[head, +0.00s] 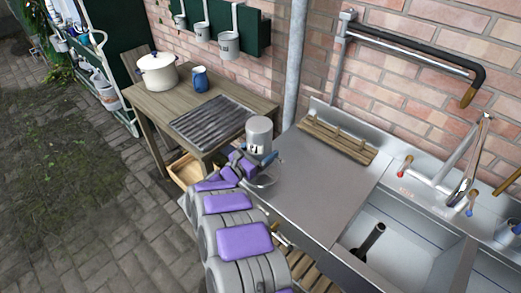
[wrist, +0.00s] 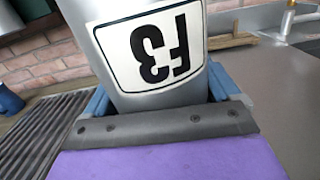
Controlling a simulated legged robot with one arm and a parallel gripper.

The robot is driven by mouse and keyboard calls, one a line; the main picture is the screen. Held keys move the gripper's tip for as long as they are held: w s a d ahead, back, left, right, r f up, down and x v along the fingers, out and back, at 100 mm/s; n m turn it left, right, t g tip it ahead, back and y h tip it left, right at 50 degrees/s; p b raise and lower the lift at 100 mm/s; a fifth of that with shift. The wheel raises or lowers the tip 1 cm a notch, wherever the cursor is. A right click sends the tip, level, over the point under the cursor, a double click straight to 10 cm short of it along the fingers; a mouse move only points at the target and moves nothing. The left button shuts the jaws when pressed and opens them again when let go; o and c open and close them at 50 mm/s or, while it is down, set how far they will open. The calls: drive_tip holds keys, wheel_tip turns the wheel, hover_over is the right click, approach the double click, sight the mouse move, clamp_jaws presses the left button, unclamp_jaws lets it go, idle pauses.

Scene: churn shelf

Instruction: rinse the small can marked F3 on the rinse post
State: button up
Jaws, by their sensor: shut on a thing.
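The small can marked F3 (head: 259,132) is a grey metal can with a white label. It is held in my gripper (head: 252,162) near the left end of the steel counter. In the wrist view the can (wrist: 205,85) fills the upper middle, its F3 label appearing upside down, between the blue jaws of my gripper (wrist: 160,105). The jaws are shut on it. I cannot tell which fixture is the rinse post; a black upright post (head: 370,240) stands in the sink basin.
A wooden table (head: 150,103) at left bears a ribbed rack (head: 208,122), a cream pot (head: 158,72) and a blue jug (head: 200,78). The steel counter (head: 325,175) is mostly clear, with a wooden rack (head: 338,140) at its back. Taps (head: 450,165) and a grey pipe (head: 296,60) stand nearby.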

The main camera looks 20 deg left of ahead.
drive_tip(key=shift+s+a, duration=0.2)
drive_tip(key=shift+a, duration=0.1)
drive_tip(key=shift+r, duration=1.1)
drive_tip(key=shift+w+d+r, duration=0.15)
drive_tip(key=shift+r, duration=2.25)
drive_tip(key=shift+d, duration=0.1)
